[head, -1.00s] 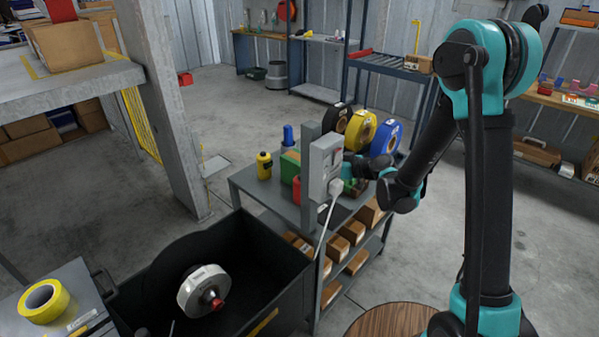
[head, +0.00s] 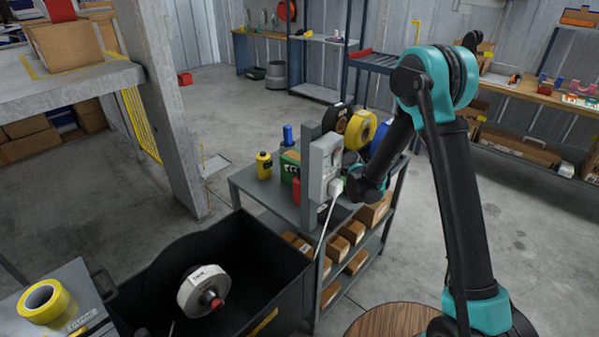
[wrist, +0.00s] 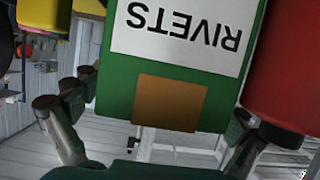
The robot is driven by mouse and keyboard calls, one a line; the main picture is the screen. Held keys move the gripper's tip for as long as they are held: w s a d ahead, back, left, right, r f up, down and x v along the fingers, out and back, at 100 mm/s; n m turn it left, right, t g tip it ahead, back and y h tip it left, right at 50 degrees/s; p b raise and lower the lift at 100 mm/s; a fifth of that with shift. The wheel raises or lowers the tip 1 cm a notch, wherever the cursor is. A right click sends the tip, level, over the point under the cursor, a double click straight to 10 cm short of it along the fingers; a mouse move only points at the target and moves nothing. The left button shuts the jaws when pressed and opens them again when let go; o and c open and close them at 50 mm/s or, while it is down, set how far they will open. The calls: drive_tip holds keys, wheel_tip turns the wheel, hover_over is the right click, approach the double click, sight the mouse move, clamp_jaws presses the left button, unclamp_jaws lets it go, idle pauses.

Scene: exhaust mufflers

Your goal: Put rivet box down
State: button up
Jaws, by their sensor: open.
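The green rivet box (wrist: 170,80) fills the middle of the wrist view, with its white RIVETS label upside down in the picture and a brown patch beside it. In the head view the box (head: 290,163) appears at the cart top, partly hidden by the grey post and switch box. My gripper (wrist: 160,118) is open, with one finger to the left of the box and one to the right in the picture. I cannot tell whether either finger touches it. In the head view the fingers are hidden behind the switch box.
A red container (wrist: 290,75) is close to the right finger; it also shows in the head view (head: 297,190). A yellow bottle (head: 264,166), blue bottle (head: 287,136) and tape reels (head: 360,130) crowd the cart top. The switch box (head: 326,165) and its cable stand in front.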

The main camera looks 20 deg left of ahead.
drive_tip(key=c, duration=1.9)
drive_tip(key=shift+r, duration=0.2)
